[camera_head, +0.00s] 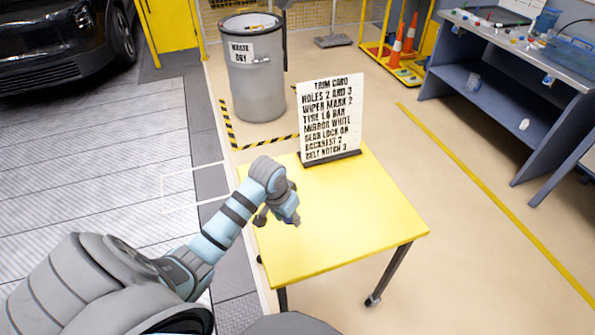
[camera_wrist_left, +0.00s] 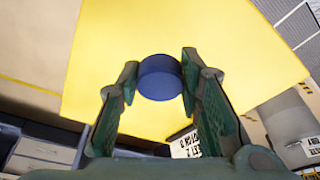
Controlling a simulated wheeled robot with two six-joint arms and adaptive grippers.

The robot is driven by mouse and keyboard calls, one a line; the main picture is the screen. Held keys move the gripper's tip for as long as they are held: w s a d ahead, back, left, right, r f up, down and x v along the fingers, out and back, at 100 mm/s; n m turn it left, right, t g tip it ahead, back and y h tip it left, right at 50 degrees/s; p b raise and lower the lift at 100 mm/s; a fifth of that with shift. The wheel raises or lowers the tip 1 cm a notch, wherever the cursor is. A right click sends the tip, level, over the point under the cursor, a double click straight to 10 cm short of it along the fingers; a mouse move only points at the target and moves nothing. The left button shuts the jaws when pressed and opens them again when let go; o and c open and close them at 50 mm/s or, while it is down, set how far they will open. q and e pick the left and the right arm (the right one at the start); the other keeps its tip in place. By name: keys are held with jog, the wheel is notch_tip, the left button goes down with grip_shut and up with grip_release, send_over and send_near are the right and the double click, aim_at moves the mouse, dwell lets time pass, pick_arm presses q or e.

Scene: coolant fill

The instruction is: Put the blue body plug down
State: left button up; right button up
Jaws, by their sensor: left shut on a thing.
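The blue body plug (camera_wrist_left: 160,78) is a short round dark blue piece between the fingers of my left gripper (camera_wrist_left: 160,85) in the left wrist view. The gripper is shut on it. The yellow top fills much of the left wrist view behind the plug. I cannot tell whether the plug touches the table. My right gripper is in neither view.
A trim card (camera_head: 331,118) stands upright in a dark base at the table's back edge. The front and right of the tabletop are bare. A grey waste bin (camera_head: 257,80) stands behind the table. A workbench (camera_head: 500,75) is at the far right, and a dark car (camera_head: 60,45) at the far left.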

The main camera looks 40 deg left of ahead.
pick_arm(q)
jog(key=b, duration=0.1)
send_over(291, 243)
jog(key=f, duration=0.6)
jog(key=shift+s+f, duration=0.3)
jog(key=shift+s, duration=0.05)
jog(key=f+b, duration=0.1)
jog(key=f, duration=0.4)
jog(key=shift+s+f, duration=0.1)
jog(key=shift+s, duration=0.1)
jog(key=shift+w, duration=0.15)
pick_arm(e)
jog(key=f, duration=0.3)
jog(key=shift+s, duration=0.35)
pick_arm(q)
jog(key=shift+f, duration=0.1)
jog(key=o, duration=0.9)
